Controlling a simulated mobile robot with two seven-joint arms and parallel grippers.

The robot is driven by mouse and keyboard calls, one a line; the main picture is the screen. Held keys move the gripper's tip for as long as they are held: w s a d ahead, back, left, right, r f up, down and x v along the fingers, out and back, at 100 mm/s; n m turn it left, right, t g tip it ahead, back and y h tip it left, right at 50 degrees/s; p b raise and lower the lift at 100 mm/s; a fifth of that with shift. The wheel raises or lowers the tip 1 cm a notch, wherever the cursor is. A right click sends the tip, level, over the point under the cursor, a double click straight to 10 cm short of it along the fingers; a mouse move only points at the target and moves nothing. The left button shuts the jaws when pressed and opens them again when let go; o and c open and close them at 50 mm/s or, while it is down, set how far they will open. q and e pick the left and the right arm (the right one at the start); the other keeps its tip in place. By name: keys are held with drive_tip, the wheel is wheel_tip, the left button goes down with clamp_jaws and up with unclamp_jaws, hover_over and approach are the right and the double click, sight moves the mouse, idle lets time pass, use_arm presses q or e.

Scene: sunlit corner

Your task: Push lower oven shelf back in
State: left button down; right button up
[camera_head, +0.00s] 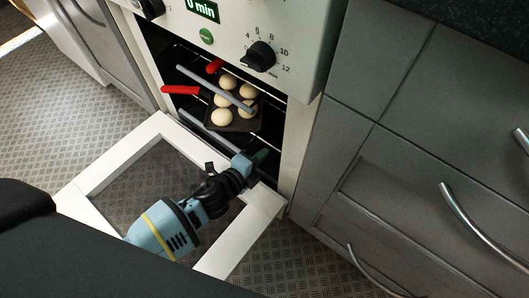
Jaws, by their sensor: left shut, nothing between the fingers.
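The oven (275,22) stands open, with its white-framed door (100,165) folded down over the floor. Inside, a dark tray (243,124) with several pale round buns sits on a rack. A grey bar (205,87) and two red-handled parts (182,90) show around it. A lower grey bar (212,131), perhaps the front of the lower shelf, lies below the tray. My left gripper (256,160) is shut and empty at the lower right of the oven opening, above the door. I cannot tell whether it touches the shelf. My right gripper is out of view.
Grey drawers with curved metal handles (467,222) stand right of the oven. Another cabinet (95,50) stands to its left. The control panel has a black knob (261,55). Patterned floor (50,98) is free at the left.

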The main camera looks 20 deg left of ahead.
sight(280, 135)
use_arm(q)
drive_tip(key=shift+w+d, duration=0.25)
drive_tip(key=shift+w, duration=0.45)
drive_tip(key=shift+w+d, duration=0.1)
drive_tip(key=shift+w, duration=0.2)
drive_tip(key=w, duration=0.1)
drive_tip(key=w+d, duration=0.1)
drive_tip(key=w, duration=0.2)
drive_tip(key=shift+w+d, duration=0.1)
drive_tip(key=shift+d, duration=0.2)
drive_tip(key=shift+w+r, duration=0.1)
